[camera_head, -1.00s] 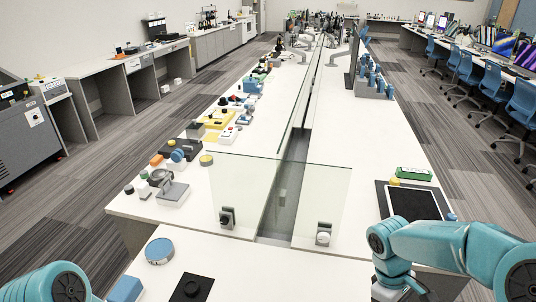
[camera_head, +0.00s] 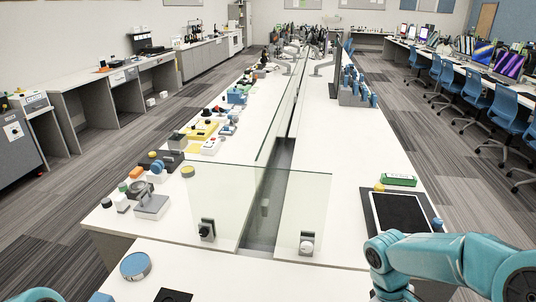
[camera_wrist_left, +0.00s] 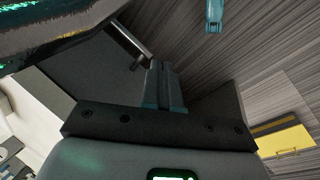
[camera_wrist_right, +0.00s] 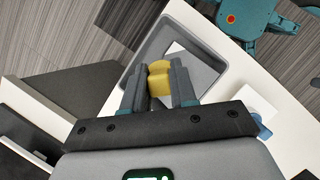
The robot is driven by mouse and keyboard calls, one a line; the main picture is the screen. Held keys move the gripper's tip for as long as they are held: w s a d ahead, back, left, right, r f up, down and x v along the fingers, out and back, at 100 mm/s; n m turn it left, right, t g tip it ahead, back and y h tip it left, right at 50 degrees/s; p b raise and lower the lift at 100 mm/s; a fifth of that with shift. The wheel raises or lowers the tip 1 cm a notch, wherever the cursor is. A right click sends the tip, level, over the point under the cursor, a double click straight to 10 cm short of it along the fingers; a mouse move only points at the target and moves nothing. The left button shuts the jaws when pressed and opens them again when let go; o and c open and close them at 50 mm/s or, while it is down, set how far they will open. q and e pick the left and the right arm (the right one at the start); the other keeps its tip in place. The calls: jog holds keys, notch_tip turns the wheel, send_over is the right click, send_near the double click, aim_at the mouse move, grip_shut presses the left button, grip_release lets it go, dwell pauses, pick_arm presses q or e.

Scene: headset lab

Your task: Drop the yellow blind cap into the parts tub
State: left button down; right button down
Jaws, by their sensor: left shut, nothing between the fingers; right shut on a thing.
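The yellow blind cap (camera_wrist_right: 159,80) shows in the right wrist view between the fingers of my right gripper (camera_wrist_right: 159,94), which is shut on it. Behind the cap in that view is a grey open tub (camera_wrist_right: 204,60) with a pale flat piece (camera_wrist_right: 176,49) in it. The cap overlaps the tub in the picture; its height above it is hard to tell. My left gripper (camera_wrist_left: 164,82) is shut and empty in the left wrist view, over dark surfaces and floor. Neither set of fingertips shows in the head view.
A white bench (camera_head: 225,271) with clear glass dividers (camera_head: 222,203) lies ahead. A blue-topped disc (camera_head: 135,265) sits at its near left. A dark tablet (camera_head: 400,213) and a green box (camera_head: 398,180) lie on the right side. Several small parts crowd the left side.

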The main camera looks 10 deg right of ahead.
jog(key=shift+w+d+f, duration=0.1)
jog(key=shift+f, duration=0.7)
jog(key=c, duration=0.8)
grip_release()
jog(key=shift+r, duration=0.1)
jog(key=v, duration=1.6)
jog(key=shift+d+r+p, duration=0.1)
jog(key=shift+r+p, duration=0.05)
jog(key=shift+p, duration=0.25)
